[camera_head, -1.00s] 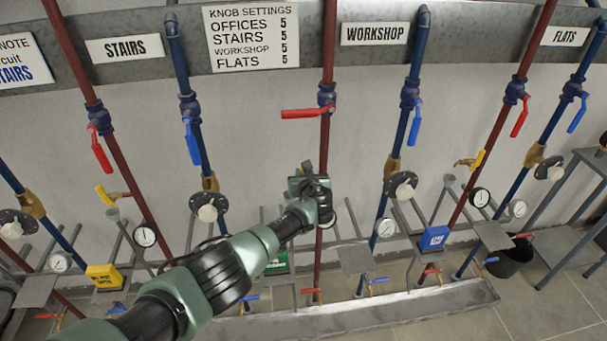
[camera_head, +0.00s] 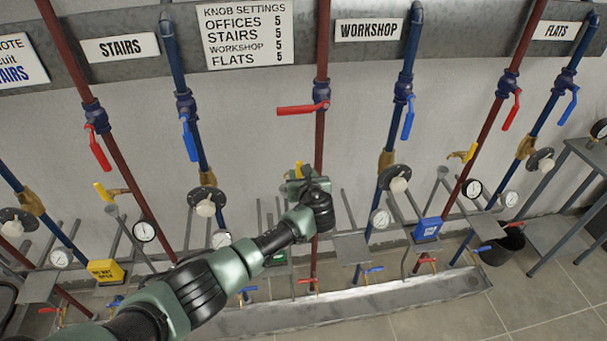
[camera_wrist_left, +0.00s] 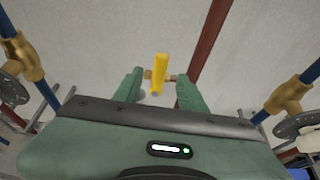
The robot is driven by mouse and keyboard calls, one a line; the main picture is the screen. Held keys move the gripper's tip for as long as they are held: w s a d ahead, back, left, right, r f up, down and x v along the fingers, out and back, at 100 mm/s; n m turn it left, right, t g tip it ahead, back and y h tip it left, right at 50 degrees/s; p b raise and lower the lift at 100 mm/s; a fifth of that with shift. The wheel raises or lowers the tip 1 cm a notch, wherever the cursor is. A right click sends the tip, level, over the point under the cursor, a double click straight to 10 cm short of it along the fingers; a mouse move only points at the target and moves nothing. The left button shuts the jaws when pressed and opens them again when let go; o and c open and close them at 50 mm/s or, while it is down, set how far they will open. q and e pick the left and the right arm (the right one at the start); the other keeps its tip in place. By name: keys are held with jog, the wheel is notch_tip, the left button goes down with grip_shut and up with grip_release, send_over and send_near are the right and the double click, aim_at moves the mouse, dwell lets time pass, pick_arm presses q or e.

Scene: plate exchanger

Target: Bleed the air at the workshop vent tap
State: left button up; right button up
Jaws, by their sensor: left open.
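The workshop vent tap with its yellow lever (camera_wrist_left: 160,75) and brass body shows in the left wrist view, beside a red pipe (camera_wrist_left: 212,52). The lever stands roughly upright. My left gripper (camera_wrist_left: 160,88) is open, its two green fingers on either side of the tap in that view. I cannot tell whether they touch it. In the head view my left gripper (camera_head: 300,174) is in front of the workshop's red pipe (camera_head: 321,145), and only a bit of the yellow lever (camera_head: 298,167) shows past it. My right gripper is not in view.
A red valve lever (camera_head: 297,110) lies crosswise on the workshop's red pipe above my gripper. The blue pipe (camera_head: 401,125) with a gauge (camera_head: 381,219) stands to the right. A metal trough (camera_head: 375,306) runs below.

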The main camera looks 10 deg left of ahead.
pick_arm(q)
jog(key=shift+v, duration=1)
jog(key=shift+f, duration=0.1)
jog(key=s+a+f+n+g+h+b, duration=0.1)
jog(key=s+a+f+n+g+b, duration=0.15)
jog(key=s+f+n, duration=0.85)
jog(key=s+a+f+m+g+h+b, duration=0.1)
jog(key=s+a+f+g, duration=0.3)
jog(key=f, duration=1.4)
jog(key=s+a+f+n+g+h+b, duration=0.25)
jog(key=s+f+n, duration=0.55)
jog(key=s+f, duration=1.05)
jog(key=s+a+f+n+g, duration=0.1)
jog(key=s+n, duration=0.3)
jog(key=s, duration=0.6)
jog(key=s+a+f+n+g+b, duration=0.1)
jog(key=s+a+f+n, duration=0.2)
jog(key=s, duration=0.7)
jog(key=s+a+f+n+b, duration=0.1)
jog(key=s+f+n, duration=0.3)
jog(key=s, duration=0.7)
jog(key=shift+a+n+g, duration=0.4)
jog(key=shift+a+n, duration=0.35)
jog(key=shift+n, duration=0.05)
jog(key=shift+o, duration=0.5)
jog(key=shift+f+y, duration=0.15)
jog(key=shift+y, duration=0.1)
